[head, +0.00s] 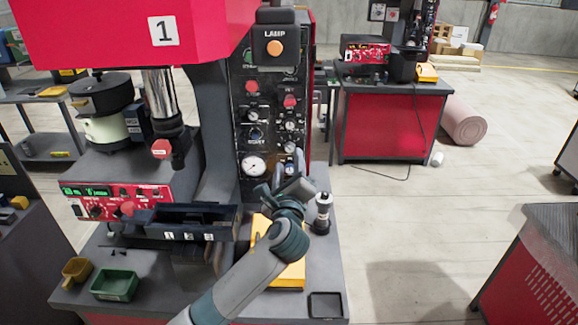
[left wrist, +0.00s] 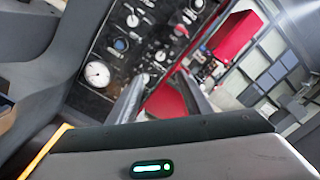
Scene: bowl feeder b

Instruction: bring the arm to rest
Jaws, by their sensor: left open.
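My left arm reaches up from the bottom of the head view, and its gripper (head: 284,187) is raised in front of the black control panel (head: 268,110). In the left wrist view my left gripper's two fingers (left wrist: 158,98) stand apart with nothing between them. Beyond them are the panel's gauge (left wrist: 97,75) and knobs, and part of a red machine body. The gripper appears apart from the panel. My right gripper is in neither view.
A yellow box (head: 291,272) lies partly hidden behind my left arm. A dark cylindrical part (head: 322,213) stands to its right. A green bin (head: 115,285), a small yellow bin (head: 77,269) and a black tray (head: 326,305) sit on the bench. Open floor (head: 430,230) lies to the right.

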